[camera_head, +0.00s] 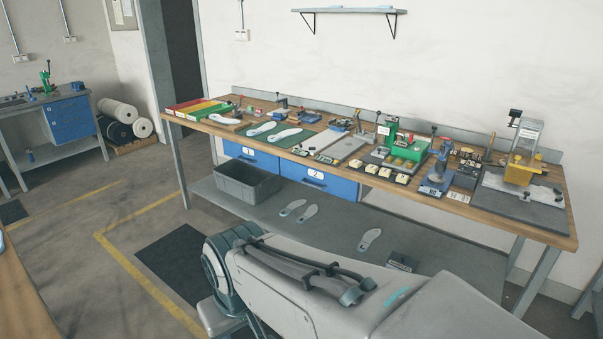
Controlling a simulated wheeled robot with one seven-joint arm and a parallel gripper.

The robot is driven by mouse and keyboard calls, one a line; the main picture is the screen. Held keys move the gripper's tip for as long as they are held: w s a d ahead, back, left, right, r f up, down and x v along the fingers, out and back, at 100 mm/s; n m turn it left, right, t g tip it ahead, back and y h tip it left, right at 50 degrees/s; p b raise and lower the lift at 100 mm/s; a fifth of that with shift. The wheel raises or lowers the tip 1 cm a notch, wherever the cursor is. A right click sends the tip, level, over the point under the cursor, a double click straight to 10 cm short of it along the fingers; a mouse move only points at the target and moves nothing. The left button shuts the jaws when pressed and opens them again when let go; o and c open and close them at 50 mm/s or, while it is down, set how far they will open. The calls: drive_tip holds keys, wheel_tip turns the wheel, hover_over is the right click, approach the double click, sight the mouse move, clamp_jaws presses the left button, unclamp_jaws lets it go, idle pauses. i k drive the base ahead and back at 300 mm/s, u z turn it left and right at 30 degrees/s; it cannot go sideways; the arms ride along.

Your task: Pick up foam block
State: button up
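I cannot pick out the foam block for certain from this distance. Small pale blocks on dark bases (386,173) sit in a row along the front middle of the long wooden workbench (450,207). Red, yellow and green flat pieces (203,108) lie at the bench's far left end. Either group could include foam, but I cannot tell. My gripper is not in view. My arm's grey links fill the bottom middle, in front of the bench, and hide part of the floor and lower shelf.
The bench is crowded with insoles (285,134), a green press (399,149) and a yellow-headed device (522,170) at right. Below are blue drawers (318,183), a grey bin (241,182) and a lower shelf (330,222). Open floor (85,250) lies left.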

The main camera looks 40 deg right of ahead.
sight(383, 172)
drive_tip(key=z, duration=0.05)
drive_tip(key=i, duration=0.6)
drive_tip(key=z, duration=0.7)
drive_tip(key=i, duration=1.65)
drive_tip(key=z, duration=1.85)
drive_tip(key=i, duration=0.85)
drive_tip(key=z, duration=0.95)
